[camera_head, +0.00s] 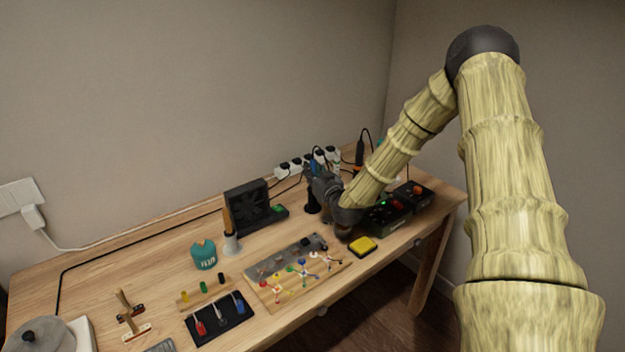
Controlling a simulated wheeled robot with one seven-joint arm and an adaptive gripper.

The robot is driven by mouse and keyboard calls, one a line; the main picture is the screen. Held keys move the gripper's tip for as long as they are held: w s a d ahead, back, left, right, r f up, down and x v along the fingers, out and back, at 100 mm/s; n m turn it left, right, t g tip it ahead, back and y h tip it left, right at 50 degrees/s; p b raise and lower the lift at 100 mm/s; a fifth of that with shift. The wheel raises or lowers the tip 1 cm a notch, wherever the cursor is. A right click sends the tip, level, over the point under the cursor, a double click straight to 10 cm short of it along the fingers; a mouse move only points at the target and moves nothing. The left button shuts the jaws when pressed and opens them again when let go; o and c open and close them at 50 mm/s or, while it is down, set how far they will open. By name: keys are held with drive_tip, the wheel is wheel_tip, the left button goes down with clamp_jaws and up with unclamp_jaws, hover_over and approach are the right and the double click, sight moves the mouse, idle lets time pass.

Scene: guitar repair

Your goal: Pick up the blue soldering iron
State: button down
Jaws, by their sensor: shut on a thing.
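My gripper (315,180) is at the back right of the wooden workbench, at the end of my arm that reaches in from the right. It is shut on the blue soldering iron (313,167), which shows as a small blue piece at the jaws. The iron looks roughly upright. A black stand (312,204) is just below the jaws; I cannot tell whether the iron's lower end is still inside it. My gripper and wrist hide much of the iron.
A power strip with several plugs (308,163) lies behind the gripper. A black fan (249,206) stands to the left, and a white holder with a brown handle (231,240) near it. Black boxes (413,194), a yellow sponge (363,246) and a wired board (296,272) surround the arm.

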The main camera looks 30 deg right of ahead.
drive_tip(key=shift+r, duration=0.1)
drive_tip(key=shift+r+b, duration=0.5)
drive_tip(key=shift+r, duration=4.45)
drive_tip(key=c, duration=1.9)
unclamp_jaws()
clamp_jaws()
drive_tip(key=shift+r, duration=0.35)
